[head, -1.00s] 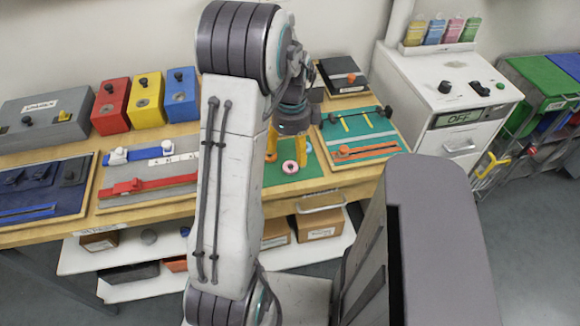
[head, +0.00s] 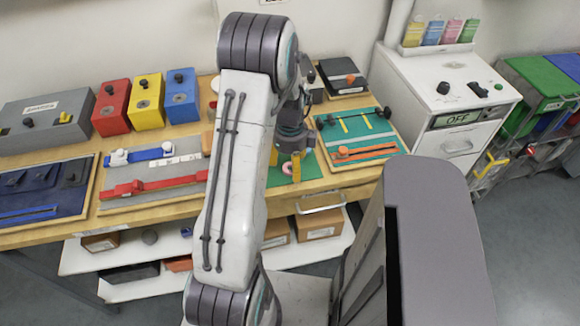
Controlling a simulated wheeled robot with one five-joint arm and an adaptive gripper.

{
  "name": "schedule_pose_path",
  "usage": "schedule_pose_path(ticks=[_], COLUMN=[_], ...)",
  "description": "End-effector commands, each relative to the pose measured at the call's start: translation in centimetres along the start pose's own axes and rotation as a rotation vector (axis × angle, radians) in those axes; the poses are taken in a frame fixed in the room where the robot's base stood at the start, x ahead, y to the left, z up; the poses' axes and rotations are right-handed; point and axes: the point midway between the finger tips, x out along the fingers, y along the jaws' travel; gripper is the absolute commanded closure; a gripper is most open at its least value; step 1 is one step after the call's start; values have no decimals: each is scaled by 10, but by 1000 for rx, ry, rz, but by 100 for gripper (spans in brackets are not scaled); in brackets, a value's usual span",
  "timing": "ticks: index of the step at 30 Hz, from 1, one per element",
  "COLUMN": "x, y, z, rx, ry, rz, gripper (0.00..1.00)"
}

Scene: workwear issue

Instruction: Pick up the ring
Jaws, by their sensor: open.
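A small pink-and-white ring (head: 286,168) lies on the green mat (head: 313,181) on the wooden bench, and part of it is hidden by a finger. My gripper (head: 285,161) points down with its two yellow fingers apart. One finger is to the left of the ring and the other overlaps its right side in the picture. The fingers are low at the mat. I cannot tell whether they touch the ring.
A teal board (head: 364,150) with an orange bar stands right of the mat. A grey board (head: 185,172) with red and blue parts lies to the left. Red (head: 111,107), yellow (head: 146,101) and blue (head: 182,98) boxes stand behind. A white cabinet (head: 450,98) stands at right.

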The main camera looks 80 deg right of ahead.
Motion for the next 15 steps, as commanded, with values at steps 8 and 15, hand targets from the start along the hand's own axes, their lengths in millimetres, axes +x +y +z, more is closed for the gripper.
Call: schedule_pose_path(ticks=[8, 15], x=[9, 9], y=[0, 0], z=[0, 0], rx=[0, -1], ry=[0, 0], rz=[0, 0], gripper=[31, 38])
